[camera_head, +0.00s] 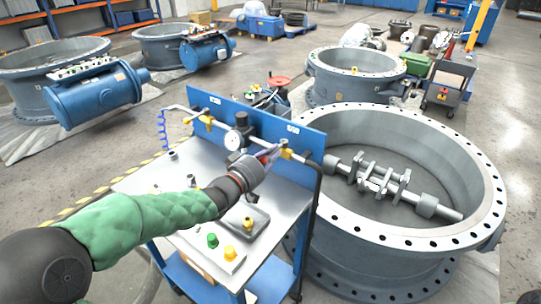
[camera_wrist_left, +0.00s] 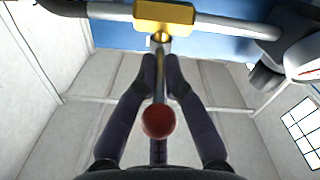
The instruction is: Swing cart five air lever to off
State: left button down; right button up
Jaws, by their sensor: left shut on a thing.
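A cart (camera_head: 150,184) with a steel top and a blue back panel (camera_head: 255,118) stands in front of me. A pipe along the panel carries a yellow-bodied valve (camera_head: 285,153) at its right end; this valve also shows in the left wrist view (camera_wrist_left: 165,17). Its lever (camera_wrist_left: 159,85) is a metal rod with a red ball knob (camera_wrist_left: 158,121), pointing toward the wrist camera. My left gripper (camera_head: 274,152) is at this valve, its fingers (camera_wrist_left: 161,68) shut on the lever rod. My right gripper is out of view.
A second yellow valve (camera_head: 207,120) and a round gauge (camera_head: 233,141) are on the same pipe. A button box (camera_head: 225,258) with green and yellow buttons sits on the cart top. A large flanged valve ring (camera_head: 395,238) stands close on the right.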

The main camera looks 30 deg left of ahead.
pick_arm(q)
jog(key=shift+f, duration=0.1)
jog(key=c, duration=1.3)
grip_release()
jog(key=shift+c, duration=0.2)
jog(key=s+a, duration=0.1)
jog(key=s, duration=1)
jog(key=shift+s+a, duration=0.35)
jog(key=shift+s, duration=0.05)
